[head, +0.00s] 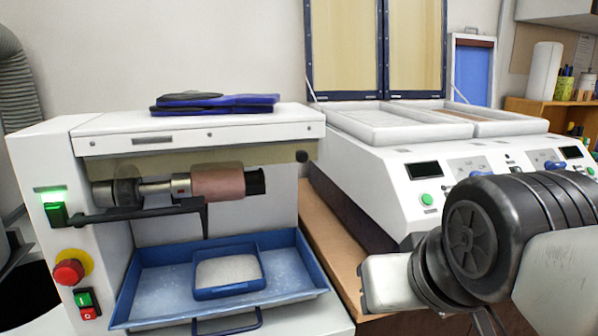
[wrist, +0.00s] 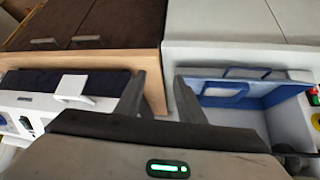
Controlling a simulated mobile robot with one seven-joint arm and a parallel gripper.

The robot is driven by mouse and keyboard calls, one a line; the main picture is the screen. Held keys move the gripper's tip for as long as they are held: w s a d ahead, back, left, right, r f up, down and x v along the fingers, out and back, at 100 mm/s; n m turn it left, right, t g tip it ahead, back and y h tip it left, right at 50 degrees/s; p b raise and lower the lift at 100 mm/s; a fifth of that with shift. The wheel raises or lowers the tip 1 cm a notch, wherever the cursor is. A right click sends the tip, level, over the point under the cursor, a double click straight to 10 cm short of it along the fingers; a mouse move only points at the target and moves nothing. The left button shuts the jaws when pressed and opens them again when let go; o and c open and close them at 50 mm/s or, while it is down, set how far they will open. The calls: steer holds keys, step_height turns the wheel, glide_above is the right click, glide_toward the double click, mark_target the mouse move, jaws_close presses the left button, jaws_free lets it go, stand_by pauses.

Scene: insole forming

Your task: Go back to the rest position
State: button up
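My gripper (wrist: 160,82) shows in the wrist view with its two dark fingers apart and nothing between them. Behind the gap are the wooden edge of a cabinet and a light grey surface. In the head view my arm fills the lower right, in front of the white press unit, and the fingertips are not visible there. No held object shows in either view.
A grinding machine (head: 200,131) stands left, with blue and black insoles (head: 214,102) on top and a blue tray (head: 290,285) below its roller (head: 218,182); the tray also shows in the wrist view (wrist: 245,98). The press unit (head: 385,170) stands right, lids raised.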

step_height(320, 180, down, 6)
steer(key=s+d+r+g, duration=0.1)
steer(key=s+d+g, duration=0.1)
step_height(320, 180, up, 24)
steer(key=p, duration=2.5)
steer(key=shift+s+m, duration=0.15)
steer(key=shift+m, duration=0.25)
steer(key=shift+a, duration=0.1)
steer(key=shift+c, duration=0.5)
